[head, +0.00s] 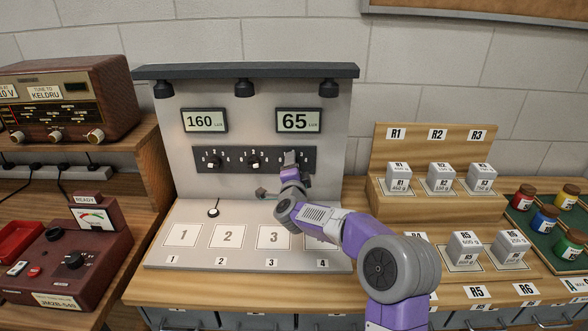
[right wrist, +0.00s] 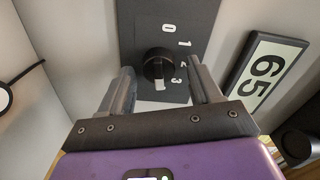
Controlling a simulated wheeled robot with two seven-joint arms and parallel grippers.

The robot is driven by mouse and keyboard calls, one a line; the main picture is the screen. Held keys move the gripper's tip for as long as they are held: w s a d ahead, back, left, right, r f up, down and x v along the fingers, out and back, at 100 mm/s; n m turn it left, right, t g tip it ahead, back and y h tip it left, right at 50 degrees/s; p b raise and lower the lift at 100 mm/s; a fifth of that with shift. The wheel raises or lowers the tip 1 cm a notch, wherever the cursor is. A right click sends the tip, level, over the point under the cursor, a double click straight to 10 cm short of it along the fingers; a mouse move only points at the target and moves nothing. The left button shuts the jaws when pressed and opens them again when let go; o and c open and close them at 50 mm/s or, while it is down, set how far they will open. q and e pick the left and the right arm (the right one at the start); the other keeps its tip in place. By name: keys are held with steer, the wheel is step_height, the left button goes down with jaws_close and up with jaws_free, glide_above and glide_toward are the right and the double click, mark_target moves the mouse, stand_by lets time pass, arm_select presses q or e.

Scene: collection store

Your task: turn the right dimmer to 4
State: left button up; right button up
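The right dimmer is a black knob (right wrist: 158,64) on a dark panel (head: 228,158), with labels 0, 1, 2 and 3 readable beside it in the right wrist view. A white patch shows at the knob's lower edge; I cannot tell whether it is the pointer or another label. My right gripper (right wrist: 161,74) is open, one finger on each side of the knob, with visible gaps. In the head view my right gripper (head: 291,160) covers this dimmer. The right display (head: 298,121) reads 65 lux. My left gripper is not in view.
The left display (head: 205,120) reads 160 lux. Two other dimmers, left (head: 213,162) and middle (head: 253,162), sit on the same panel. Below are numbered white squares (head: 184,235) and a small round device (head: 213,212). A wooden rack with weights (head: 398,178) stands right.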

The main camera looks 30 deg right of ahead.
steer(key=v, duration=0.7)
steer(key=shift+s+p, duration=0.3)
steer(key=shift+p, duration=0.05)
steer(key=shift+a, duration=0.1)
stand_by(0.3)
